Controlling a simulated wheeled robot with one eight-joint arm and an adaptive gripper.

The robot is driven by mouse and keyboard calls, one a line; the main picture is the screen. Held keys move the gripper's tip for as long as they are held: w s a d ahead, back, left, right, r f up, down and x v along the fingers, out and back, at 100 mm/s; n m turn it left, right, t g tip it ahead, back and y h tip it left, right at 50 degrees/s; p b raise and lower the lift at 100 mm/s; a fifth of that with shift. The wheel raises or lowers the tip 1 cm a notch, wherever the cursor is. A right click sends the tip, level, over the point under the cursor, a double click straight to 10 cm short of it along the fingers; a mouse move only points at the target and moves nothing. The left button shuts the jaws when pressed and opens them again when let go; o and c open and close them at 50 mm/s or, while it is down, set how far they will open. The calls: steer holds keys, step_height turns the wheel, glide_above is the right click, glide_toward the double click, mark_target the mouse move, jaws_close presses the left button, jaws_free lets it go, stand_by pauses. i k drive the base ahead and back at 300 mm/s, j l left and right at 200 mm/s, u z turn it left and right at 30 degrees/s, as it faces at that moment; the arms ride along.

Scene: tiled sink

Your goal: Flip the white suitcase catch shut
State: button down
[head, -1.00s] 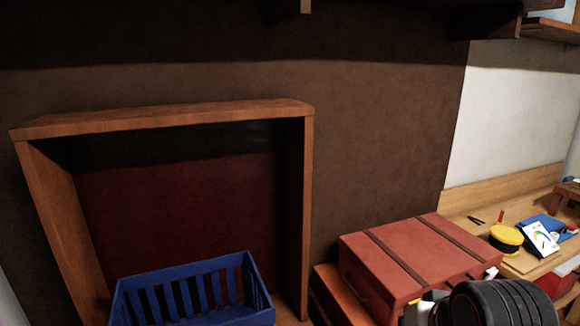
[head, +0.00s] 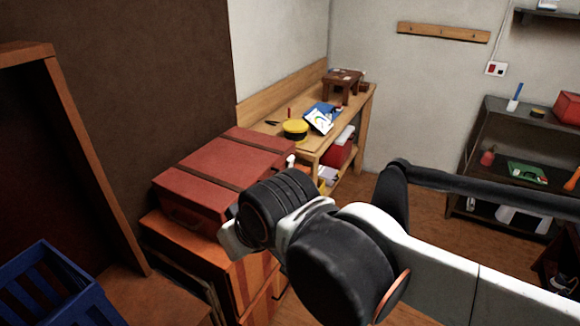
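The red suitcase (head: 225,167) lies flat and closed-looking on a wooden chest, with two dark straps across its lid. A small white piece (head: 291,161) shows at its right front edge. It may be the white catch, but I cannot tell whether it is up or down. My arm reaches in from the right, and its black wrist covers much of the suitcase's front right side. My gripper (head: 236,240) is close in front of the suitcase, mostly hidden behind the wrist. Its fingertips and any contact are not visible.
The orange-brown wooden chest (head: 185,250) stands under the suitcase. A blue slatted basket (head: 50,285) is at the lower left beside a wooden frame. A workbench (head: 315,150) with a yellow tin (head: 295,130) stands behind. Open floor lies right of the bench, before a dark shelf (head: 480,160).

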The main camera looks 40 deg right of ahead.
mark_target(291, 160)
steer(key=i+l, duration=0.1)
steer(key=l, duration=0.3)
steer(key=i+l, duration=0.1)
steer(key=l, duration=0.3)
steer(key=i+l, duration=0.15)
steer(key=l, duration=0.3)
steer(key=i+l, duration=0.1)
steer(key=l, duration=0.3)
